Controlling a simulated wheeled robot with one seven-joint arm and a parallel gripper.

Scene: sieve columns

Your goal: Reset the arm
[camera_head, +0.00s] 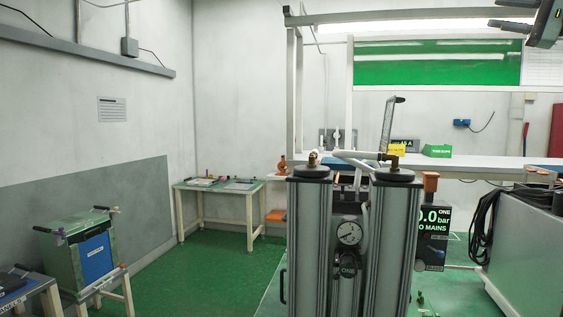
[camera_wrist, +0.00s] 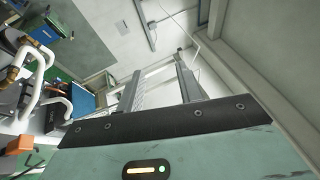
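My gripper (camera_head: 506,14) is in the top right corner of the head view, partly cut off by the frame. It is raised high above the bench and apart from everything. Its two fingers point left with a gap between them. In the wrist view my gripper (camera_wrist: 158,66) also shows two separate fingers with nothing between them. The two grey sieve columns (camera_head: 309,235) (camera_head: 393,240) stand upright at the front centre of the head view, with a round pressure gauge (camera_head: 349,232) between them.
A white bench (camera_head: 480,163) with a tall frame stands behind the columns. A grey cabinet (camera_head: 530,255) with black hoses is at right. A small table (camera_head: 222,186) and a green-and-blue box (camera_head: 90,255) are at left. Green floor (camera_head: 215,268) is clear between them.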

